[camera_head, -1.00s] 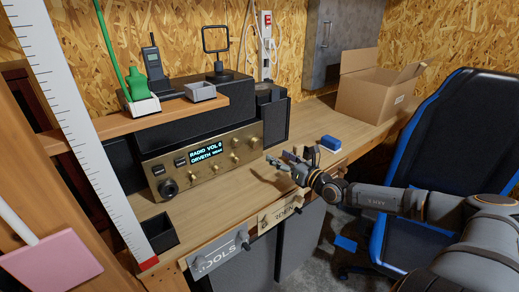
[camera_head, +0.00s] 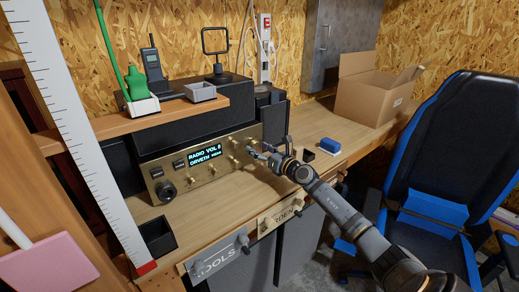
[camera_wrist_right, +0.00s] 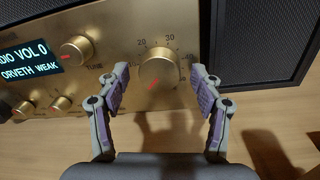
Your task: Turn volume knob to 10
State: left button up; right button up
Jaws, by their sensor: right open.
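The radio (camera_head: 215,168) has a brass front panel, and its lit display (camera_head: 205,154) reads VOL 0 with ORVETH WEAK below. In the wrist view the same display (camera_wrist_right: 27,56) shows at the left. A large brass knob (camera_wrist_right: 160,66) there has a scale with 20 and 30 above it, and its red mark points to the lower left. My right gripper (camera_head: 256,150) is at the panel's right end. In the wrist view its open fingers (camera_wrist_right: 160,86) stand either side of the large knob, apparently apart from it. My left gripper is not in view.
A smaller knob marked TUNE (camera_wrist_right: 77,50) sits left of the large one. A dark speaker (camera_head: 276,122) stands to the radio's right. A blue block (camera_head: 330,145) and a cardboard box (camera_head: 372,92) are farther right.

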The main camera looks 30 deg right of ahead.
jog(key=c, duration=1.1)
jog(key=shift+c, duration=0.2)
jog(key=shift+m, duration=0.4)
jog(key=m+p, duration=0.2)
jog(key=m, duration=0.2)
jog(key=shift+r+m, duration=0.1)
jog(key=shift+m, duration=0.3)
jog(key=shift+m+t+h+p, duration=0.3)
jog(key=shift+m+p, duration=0.85)
jog(key=shift+m, duration=1.45)
